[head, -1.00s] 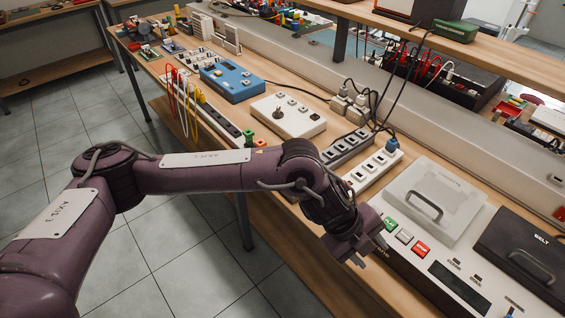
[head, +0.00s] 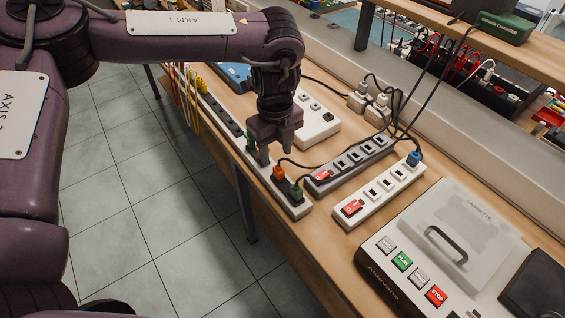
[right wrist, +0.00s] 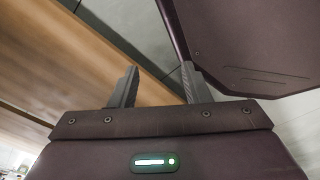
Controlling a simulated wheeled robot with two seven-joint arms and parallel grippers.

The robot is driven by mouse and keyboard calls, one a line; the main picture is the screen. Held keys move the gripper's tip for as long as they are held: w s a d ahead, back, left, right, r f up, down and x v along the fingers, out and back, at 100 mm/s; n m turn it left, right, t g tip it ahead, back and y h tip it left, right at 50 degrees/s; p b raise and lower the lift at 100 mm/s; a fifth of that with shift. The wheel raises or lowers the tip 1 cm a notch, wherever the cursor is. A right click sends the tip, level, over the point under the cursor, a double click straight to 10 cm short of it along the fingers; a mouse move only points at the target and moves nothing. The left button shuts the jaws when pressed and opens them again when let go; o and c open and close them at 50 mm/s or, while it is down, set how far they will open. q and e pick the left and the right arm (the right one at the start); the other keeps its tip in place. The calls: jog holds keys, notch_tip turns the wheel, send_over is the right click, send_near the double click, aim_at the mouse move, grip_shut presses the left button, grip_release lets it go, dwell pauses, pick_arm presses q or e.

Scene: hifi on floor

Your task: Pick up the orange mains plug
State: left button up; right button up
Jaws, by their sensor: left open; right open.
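The orange mains plug (head: 279,173) sits in the long white-edged power strip (head: 300,209) near its near end, with a dark cable rising from it. A dark green plug (head: 296,194) sits beside it, closer to the strip's end. My left gripper (head: 277,156) points down just behind the orange plug, over the strip. Its jaws are open, and the orange plug is not between them as far as I can see. The gripper hides part of the strip. My right gripper (right wrist: 160,82) is open and empty in the right wrist view.
A grey strip (head: 350,162) and a white strip (head: 382,190), both with red switches, lie to the right. A blue plug (head: 414,158) is in the white one. The cassette device (head: 450,240) is at front right. Dark cables cross the bench behind. Open floor lies left.

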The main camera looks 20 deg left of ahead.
aim_at(278, 168)
pick_arm(q)
jog(key=f, duration=0.1)
jog(key=f+p, duration=0.1)
jog(key=shift+s+d+f, duration=0.1)
jog(key=shift+s+f, duration=0.15)
jog(key=shift+f, duration=0.05)
jog(key=f, duration=0.3)
jog(key=shift+w+d+f+p, duration=0.1)
jog(key=shift+w+f+p, duration=0.25)
jog(key=shift+p, duration=0.05)
jog(key=shift+f, duration=0.2)
jog(key=c, duration=0.8)
grip_shut()
pick_arm(e)
jog(key=shift+s+a+r, duration=0.1)
jog(key=shift+s+r, duration=0.35)
jog(key=shift+s, duration=0.15)
jog(key=shift+s+a+r, duration=0.1)
jog(key=shift+s+r, duration=0.3)
jog(key=shift+s, duration=0.2)
